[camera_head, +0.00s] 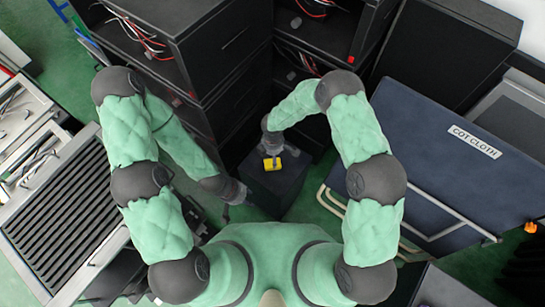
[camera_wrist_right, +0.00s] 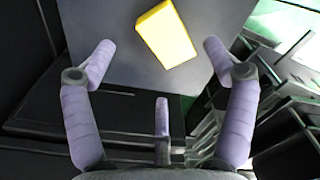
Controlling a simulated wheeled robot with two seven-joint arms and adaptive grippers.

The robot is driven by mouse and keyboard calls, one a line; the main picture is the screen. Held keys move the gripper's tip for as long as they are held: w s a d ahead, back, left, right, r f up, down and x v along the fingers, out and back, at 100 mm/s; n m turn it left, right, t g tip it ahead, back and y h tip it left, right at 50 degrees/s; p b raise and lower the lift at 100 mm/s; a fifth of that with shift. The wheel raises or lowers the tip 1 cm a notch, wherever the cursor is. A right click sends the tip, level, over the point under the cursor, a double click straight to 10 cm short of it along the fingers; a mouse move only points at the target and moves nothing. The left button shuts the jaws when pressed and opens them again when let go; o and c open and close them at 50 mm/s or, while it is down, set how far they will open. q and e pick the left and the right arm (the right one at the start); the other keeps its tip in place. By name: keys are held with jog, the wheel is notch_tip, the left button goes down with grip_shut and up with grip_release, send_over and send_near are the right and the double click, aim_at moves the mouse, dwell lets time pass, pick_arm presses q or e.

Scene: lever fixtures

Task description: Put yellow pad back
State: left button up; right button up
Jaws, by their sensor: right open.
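The yellow pad (camera_head: 267,163) lies on top of a dark box (camera_head: 285,190) in the middle of the head view. In the right wrist view the yellow pad (camera_wrist_right: 166,35) is a tilted yellow block on a flat grey surface. My right gripper (camera_head: 273,155) is over the pad; its purple fingers (camera_wrist_right: 158,52) are spread wide and empty, with the pad beyond and between the fingertips, apart from them. My left gripper (camera_head: 242,196) is low beside the box's left side; its fingers are too small and dark to read.
Black cabinets (camera_head: 225,60) with red wires stand behind the box. A grey slatted unit (camera_head: 65,220) and open drawers with tools (camera_head: 25,130) are at the left. Green floor shows between them.

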notch_tip(320, 180, up, 6)
jog(key=p, duration=0.2)
jog(key=s+d+m+y, duration=0.2)
jog(key=s+d+m, duration=0.3)
jog(key=s+m, duration=0.4)
jog(key=s+d+m+y, duration=0.2)
jog(key=s+d+m, duration=0.3)
jog(key=s+m, duration=0.5)
jog(key=m, duration=0.3)
jog(key=shift+f, duration=0.3)
jog(key=shift+s, duration=0.1)
